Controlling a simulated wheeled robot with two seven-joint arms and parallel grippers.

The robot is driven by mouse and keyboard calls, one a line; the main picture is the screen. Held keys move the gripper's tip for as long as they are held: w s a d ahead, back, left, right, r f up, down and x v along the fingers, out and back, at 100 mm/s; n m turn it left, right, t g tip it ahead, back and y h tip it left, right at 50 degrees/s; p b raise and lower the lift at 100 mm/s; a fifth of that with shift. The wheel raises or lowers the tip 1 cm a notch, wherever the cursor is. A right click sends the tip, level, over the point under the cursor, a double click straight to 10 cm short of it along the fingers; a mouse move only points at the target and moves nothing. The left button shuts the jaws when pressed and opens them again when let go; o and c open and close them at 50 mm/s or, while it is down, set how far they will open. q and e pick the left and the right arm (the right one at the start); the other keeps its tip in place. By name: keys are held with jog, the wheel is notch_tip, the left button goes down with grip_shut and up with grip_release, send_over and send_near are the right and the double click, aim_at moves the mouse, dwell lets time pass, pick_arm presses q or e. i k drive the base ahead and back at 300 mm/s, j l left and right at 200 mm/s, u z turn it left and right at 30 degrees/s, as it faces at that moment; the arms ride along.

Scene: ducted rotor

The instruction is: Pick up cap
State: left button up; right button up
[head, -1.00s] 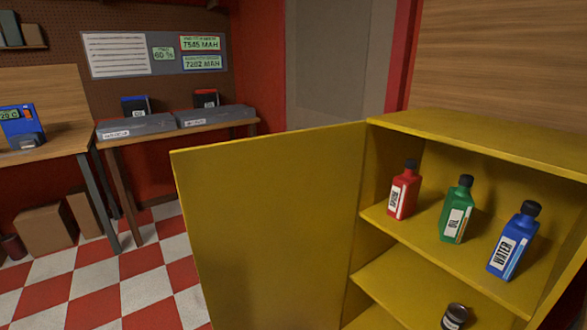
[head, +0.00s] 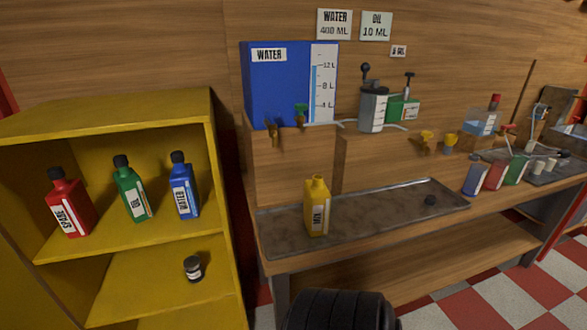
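A yellow bottle labelled MIX (head: 317,208) stands upright on the same tray (head: 375,225), to the left of the cap. The bottle's neck looks open, with no dark cap on it. Neither of my grippers is in view.
A yellow cabinet (head: 222,230) on the left holds red, green and blue capped bottles and a small dark jar (head: 193,268). A blue water tank (head: 275,85) stands behind the tray. Small bottles (head: 493,176) stand to the right. A black ribbed object (head: 338,310) shows low in front.

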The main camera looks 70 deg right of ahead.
aim_at(430, 200)
jog(key=z, duration=2.45)
